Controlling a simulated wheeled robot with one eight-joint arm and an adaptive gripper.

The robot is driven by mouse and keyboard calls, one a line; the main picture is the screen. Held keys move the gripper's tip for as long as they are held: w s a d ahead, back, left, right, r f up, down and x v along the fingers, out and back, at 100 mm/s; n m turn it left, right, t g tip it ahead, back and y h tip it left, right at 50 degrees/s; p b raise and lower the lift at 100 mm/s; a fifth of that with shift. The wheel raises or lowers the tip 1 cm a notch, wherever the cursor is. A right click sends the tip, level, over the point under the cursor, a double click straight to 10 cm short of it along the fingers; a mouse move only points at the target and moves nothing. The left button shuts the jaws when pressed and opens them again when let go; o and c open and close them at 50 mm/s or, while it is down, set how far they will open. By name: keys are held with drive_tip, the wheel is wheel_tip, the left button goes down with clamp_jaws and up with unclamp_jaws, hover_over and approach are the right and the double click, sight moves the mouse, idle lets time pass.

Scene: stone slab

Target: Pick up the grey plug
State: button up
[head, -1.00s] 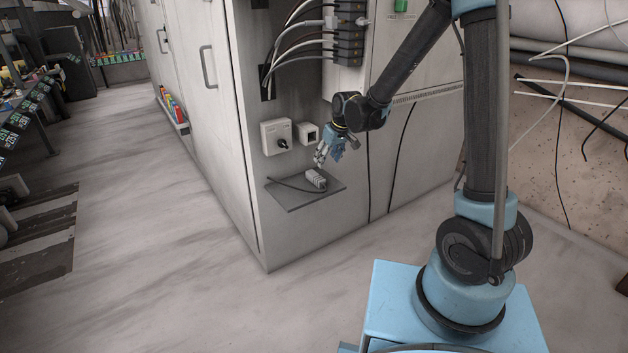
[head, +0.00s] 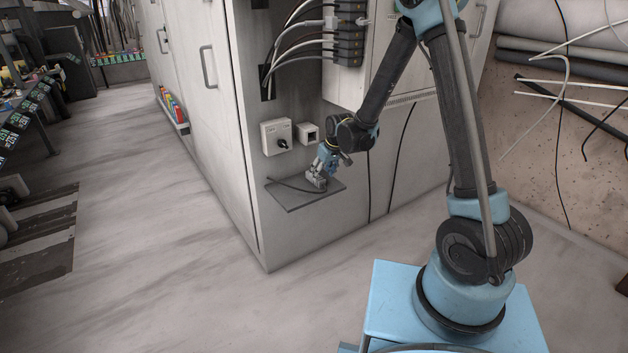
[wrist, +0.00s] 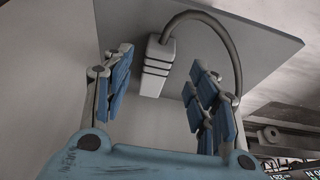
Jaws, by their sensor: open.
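The grey plug (wrist: 154,68) lies on a small grey shelf (head: 296,202) on the cabinet's side, with its dark cable curving off over the shelf. In the wrist view the plug is between and beyond the finger pads, nearer the left finger, and the cable loops over toward the right finger. My gripper (wrist: 161,95) has its blue-padded fingers spread wide, with no finger seen touching the plug. In the head view my gripper (head: 317,182) is low over the shelf and covers most of the plug.
A white box with a black knob (head: 276,137) and a small socket box (head: 308,133) are on the wall above the shelf. Grey cables (head: 299,50) hang higher up. The shelf's left part is clear except for the cable.

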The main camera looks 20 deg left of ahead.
sight(321, 179)
drive_tip(key=shift+x, duration=2.45)
drive_tip(key=shift+d, duration=0.15)
drive_tip(key=shift+c, duration=0.5)
clamp_jaws()
